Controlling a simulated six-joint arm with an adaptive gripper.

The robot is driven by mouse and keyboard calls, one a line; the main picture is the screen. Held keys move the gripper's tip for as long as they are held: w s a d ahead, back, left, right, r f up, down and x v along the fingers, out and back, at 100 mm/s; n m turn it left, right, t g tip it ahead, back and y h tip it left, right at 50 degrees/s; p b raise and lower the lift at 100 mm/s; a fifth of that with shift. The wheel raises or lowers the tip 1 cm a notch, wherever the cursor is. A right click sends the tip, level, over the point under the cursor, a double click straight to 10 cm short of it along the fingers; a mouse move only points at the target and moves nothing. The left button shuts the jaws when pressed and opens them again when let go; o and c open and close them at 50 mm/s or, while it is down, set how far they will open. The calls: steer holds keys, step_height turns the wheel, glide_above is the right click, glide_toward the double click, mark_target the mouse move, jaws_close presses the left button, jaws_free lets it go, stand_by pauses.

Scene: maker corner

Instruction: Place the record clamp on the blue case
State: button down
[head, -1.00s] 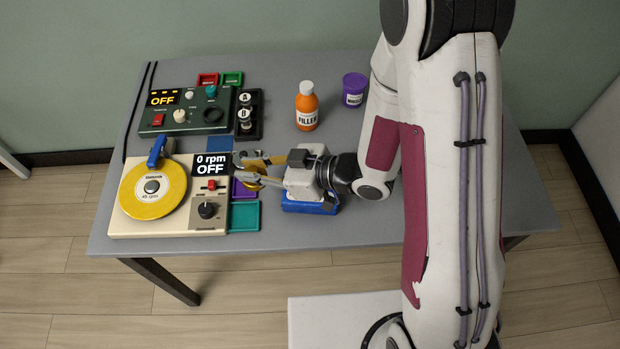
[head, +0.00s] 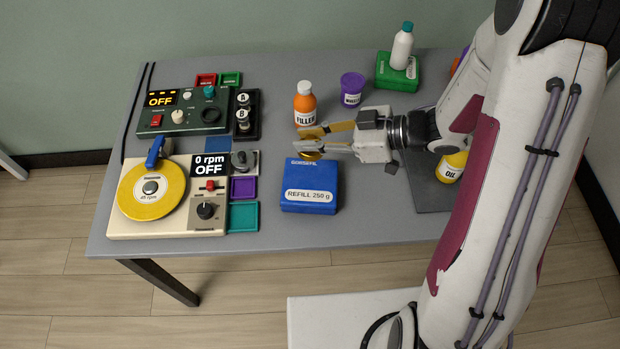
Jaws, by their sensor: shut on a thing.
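My gripper (head: 304,143) is shut on a small brass-coloured round thing, which looks like the record clamp (head: 312,156). The fingers hide part of it. It shows at the back edge of the blue case (head: 310,187); I cannot tell its height or whether it touches. The blue case lies flat on the table, with a white "REFILL 250 g" label, and the visible part of its top is bare.
The turntable (head: 123,226) with a yellow record (head: 150,205) stands at left, reading 0 rpm OFF. A grey knob-like piece (head: 243,160), purple tray (head: 243,187) and teal tray (head: 243,216) lie between it and the case. The filler bottle (head: 305,105) and purple tub (head: 352,90) stand behind my gripper.

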steer(key=shift+s+a+f+n+g, duration=0.1)
steer(key=shift+s+n+g, duration=0.25)
steer(key=shift+s, duration=0.2)
glide_above(309, 180)
steer(key=shift+f, duration=2.95)
steer(key=shift+f, duration=0.15)
steer(key=shift+f, duration=1.95)
steer(key=shift+f, duration=0.15)
steer(key=c, duration=1.9)
jaws_free()
